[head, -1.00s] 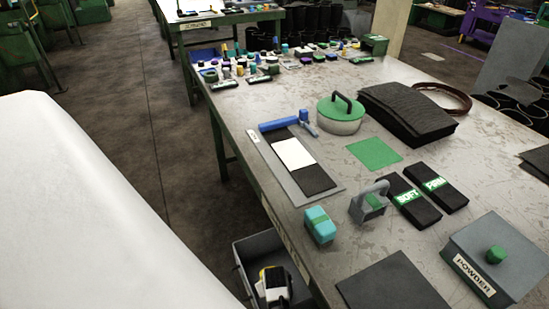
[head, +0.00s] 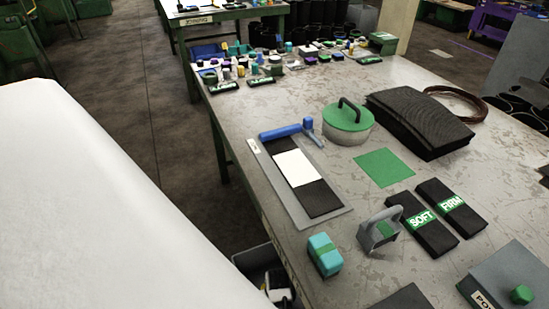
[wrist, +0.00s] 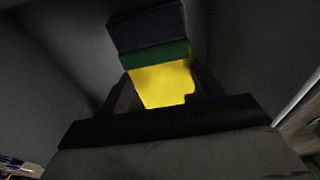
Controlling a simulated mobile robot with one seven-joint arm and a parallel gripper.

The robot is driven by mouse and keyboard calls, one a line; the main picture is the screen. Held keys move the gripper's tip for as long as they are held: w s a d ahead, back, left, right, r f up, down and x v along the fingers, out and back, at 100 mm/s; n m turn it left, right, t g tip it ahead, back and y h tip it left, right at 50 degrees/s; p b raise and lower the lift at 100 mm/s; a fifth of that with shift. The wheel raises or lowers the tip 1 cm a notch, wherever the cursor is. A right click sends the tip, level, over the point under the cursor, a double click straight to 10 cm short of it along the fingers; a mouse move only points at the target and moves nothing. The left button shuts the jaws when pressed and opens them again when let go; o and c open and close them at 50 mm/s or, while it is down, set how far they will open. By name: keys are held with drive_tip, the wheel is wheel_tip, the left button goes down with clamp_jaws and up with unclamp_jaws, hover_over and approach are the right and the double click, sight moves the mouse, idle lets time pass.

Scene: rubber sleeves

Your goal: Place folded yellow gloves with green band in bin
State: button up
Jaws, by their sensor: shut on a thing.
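The folded yellow gloves (wrist: 165,82) show in the wrist view, with a green band (wrist: 155,54) across them and a dark part beyond the band. My gripper (wrist: 163,90) is shut on the gloves, with a dark finger on each side. Grey walls (wrist: 45,60) surround the gloves in the wrist view, so they appear to be within or just over the grey bin. In the head view the bin (head: 252,258) sits low beside the table's left edge, cut off by the frame bottom. A small white and dark shape shows in it; I cannot tell the gloves there.
The table (head: 330,170) stands right of the bin. A grey handled tool (head: 380,230), two black pads (head: 438,217) and a green-lidded pot (head: 347,122) stand farther in. A large white surface (head: 90,200) fills the left.

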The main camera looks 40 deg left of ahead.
drive_tip(key=shift+f, duration=0.4)
drive_tip(key=shift+f, duration=0.15)
drive_tip(key=o, duration=1)
drive_tip(key=shift+o, duration=0.2)
drive_tip(key=shift+s+d+r, duration=0.1)
drive_tip(key=shift+d+r, duration=0.1)
drive_tip(key=shift+r, duration=2)
drive_tip(key=shift+s+d+r, duration=0.1)
drive_tip(key=shift+d+r, duration=0.1)
drive_tip(key=shift+r, duration=1.95)
